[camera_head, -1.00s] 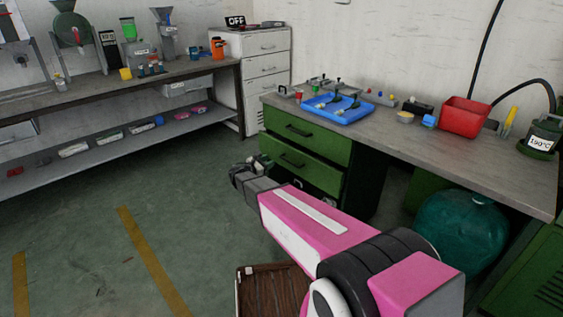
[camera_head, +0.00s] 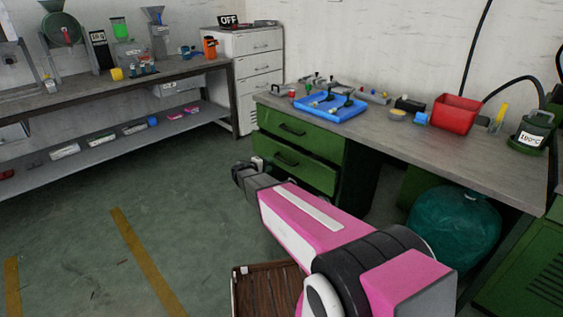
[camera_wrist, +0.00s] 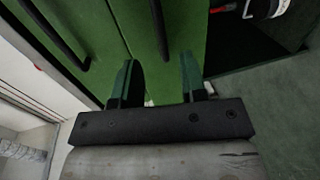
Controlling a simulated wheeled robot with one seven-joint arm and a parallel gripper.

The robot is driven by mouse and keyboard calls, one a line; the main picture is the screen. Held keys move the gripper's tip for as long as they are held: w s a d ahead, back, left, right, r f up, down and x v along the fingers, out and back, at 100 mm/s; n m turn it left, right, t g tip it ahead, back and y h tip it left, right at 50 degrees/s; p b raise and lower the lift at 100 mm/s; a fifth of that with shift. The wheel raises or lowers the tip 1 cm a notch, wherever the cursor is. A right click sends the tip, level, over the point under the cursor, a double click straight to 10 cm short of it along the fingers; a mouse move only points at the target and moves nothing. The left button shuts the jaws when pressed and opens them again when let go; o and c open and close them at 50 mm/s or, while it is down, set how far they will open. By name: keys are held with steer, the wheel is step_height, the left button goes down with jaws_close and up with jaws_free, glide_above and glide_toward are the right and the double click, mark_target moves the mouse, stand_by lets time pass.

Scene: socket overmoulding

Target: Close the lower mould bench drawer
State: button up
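The mould bench (camera_head: 415,145) has two green drawers under its left end. The lower drawer (camera_head: 309,178) has a dark bar handle (camera_head: 287,158); the upper drawer (camera_head: 310,143) sits above it. How far the lower drawer stands out is hard to tell. My gripper (camera_head: 238,173) is just left of the lower drawer's front, low down. In the wrist view my gripper (camera_wrist: 157,77) is open, with two separated fingers pointing at the green fronts. A dark handle (camera_wrist: 158,28) lies ahead between the fingers, and another handle (camera_wrist: 55,30) is farther left. No contact is visible.
A blue tray (camera_head: 331,108) and a red bin (camera_head: 456,114) stand on the bench top. A brown slatted crate (camera_head: 268,290) is on the floor in front. The green floor at left is open.

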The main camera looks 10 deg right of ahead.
mark_target(281, 160)
steer(key=x, duration=0.9)
steer(key=shift+w+d, duration=0.15)
jaws_close()
